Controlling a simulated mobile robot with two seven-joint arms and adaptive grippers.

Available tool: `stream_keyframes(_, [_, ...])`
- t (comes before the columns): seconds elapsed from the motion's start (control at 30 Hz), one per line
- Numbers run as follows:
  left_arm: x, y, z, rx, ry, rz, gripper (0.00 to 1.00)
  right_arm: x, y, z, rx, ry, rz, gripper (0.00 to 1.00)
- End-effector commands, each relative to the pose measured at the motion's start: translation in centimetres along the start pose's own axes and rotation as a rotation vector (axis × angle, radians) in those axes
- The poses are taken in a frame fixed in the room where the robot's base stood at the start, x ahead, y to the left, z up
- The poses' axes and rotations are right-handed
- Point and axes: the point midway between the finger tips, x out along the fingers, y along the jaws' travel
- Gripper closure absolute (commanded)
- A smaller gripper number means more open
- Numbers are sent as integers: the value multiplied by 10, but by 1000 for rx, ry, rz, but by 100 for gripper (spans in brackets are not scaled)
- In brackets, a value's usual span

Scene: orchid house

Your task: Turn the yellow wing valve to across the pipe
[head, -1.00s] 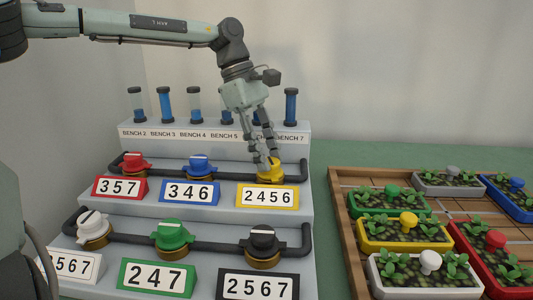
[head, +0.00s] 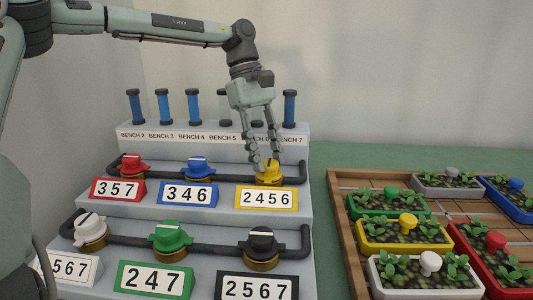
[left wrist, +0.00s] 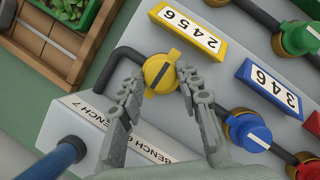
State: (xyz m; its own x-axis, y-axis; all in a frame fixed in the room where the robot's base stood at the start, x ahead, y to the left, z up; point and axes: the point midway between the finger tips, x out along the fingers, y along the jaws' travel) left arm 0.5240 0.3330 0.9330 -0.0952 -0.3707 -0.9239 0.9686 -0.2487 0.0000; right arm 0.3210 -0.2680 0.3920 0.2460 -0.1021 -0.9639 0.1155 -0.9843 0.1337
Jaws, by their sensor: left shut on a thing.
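The yellow wing valve (head: 268,175) sits on the upper pipe, at its right end, above the yellow 2456 plate (head: 266,198). It also shows in the left wrist view (left wrist: 160,74), where a dark line on its wing lies roughly across the pipe. My left gripper (head: 264,164) comes down from above, its fingers shut on the valve's wing. In the left wrist view its fingers (left wrist: 161,80) reach to either side of the yellow knob. My right gripper is not in view.
Red (head: 132,163) and blue (head: 198,166) valves share the upper pipe. White (head: 90,230), green (head: 169,238) and black (head: 262,243) valves stand on the lower step. Several blue-filled tubes (head: 193,106) stand behind. A wooden tray (head: 337,210) of planters lies right.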

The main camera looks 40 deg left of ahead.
Motion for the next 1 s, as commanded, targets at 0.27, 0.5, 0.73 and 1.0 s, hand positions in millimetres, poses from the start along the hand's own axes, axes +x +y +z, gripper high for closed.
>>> stream_keyframes(0.27, [0,0,0,0,1,0,52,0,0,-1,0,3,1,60])
stream_keyframes(0.5, [0,0,0,-1,0,1,46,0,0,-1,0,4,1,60])
stream_keyframes(0.73, [-11,1,0,-1,2,4,46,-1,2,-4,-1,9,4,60])
stream_keyframes(1.0, [-65,1,0,-2,4,4,46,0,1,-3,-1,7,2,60])
